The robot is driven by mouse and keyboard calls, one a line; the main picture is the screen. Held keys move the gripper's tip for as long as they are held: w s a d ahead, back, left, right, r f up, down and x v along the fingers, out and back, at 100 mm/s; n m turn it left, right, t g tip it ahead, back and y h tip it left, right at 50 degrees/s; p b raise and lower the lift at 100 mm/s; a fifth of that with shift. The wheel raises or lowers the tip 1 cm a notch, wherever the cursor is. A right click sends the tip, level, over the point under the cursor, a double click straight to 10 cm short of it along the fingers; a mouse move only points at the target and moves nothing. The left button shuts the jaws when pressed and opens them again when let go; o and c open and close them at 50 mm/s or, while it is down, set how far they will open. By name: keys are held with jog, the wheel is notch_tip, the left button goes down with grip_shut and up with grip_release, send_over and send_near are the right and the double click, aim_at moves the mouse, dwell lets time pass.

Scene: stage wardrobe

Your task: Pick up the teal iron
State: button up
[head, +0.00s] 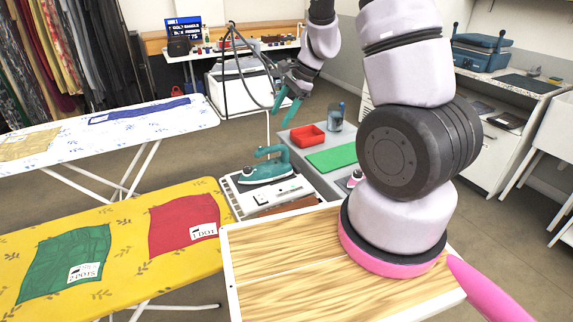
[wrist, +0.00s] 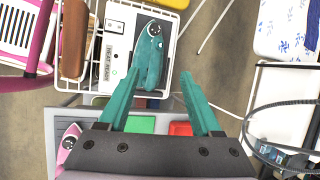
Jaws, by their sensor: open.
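The teal iron (head: 266,169) rests on a dark pad on the white wire rack in the head view. In the wrist view the iron (wrist: 149,55) is seen from above, upper middle, close to the left finger in the picture. My gripper (head: 284,114) has teal fingers and is open and empty. In the head view it hangs above the level of the iron, up and to the right in the picture. In the wrist view my gripper (wrist: 158,75) points toward the iron, with a gap beyond its right side.
A white device labelled "HEAT READY" (wrist: 112,50) lies next to the teal iron. Ironing boards with cloths stand at the left.

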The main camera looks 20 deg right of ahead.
aim_at(275, 146)
jog(key=shift+m, duration=0.5)
jog(key=f, duration=0.2)
jog(key=w+f, duration=0.1)
jog(key=f, duration=0.4)
jog(key=shift+w+d+f, duration=0.2)
jog(key=shift+w+f, duration=0.05)
jog(key=shift+f, duration=0.1)
jog(key=shift+x, duration=3.1)
jog(key=shift+d, duration=0.2)
grip_shut()
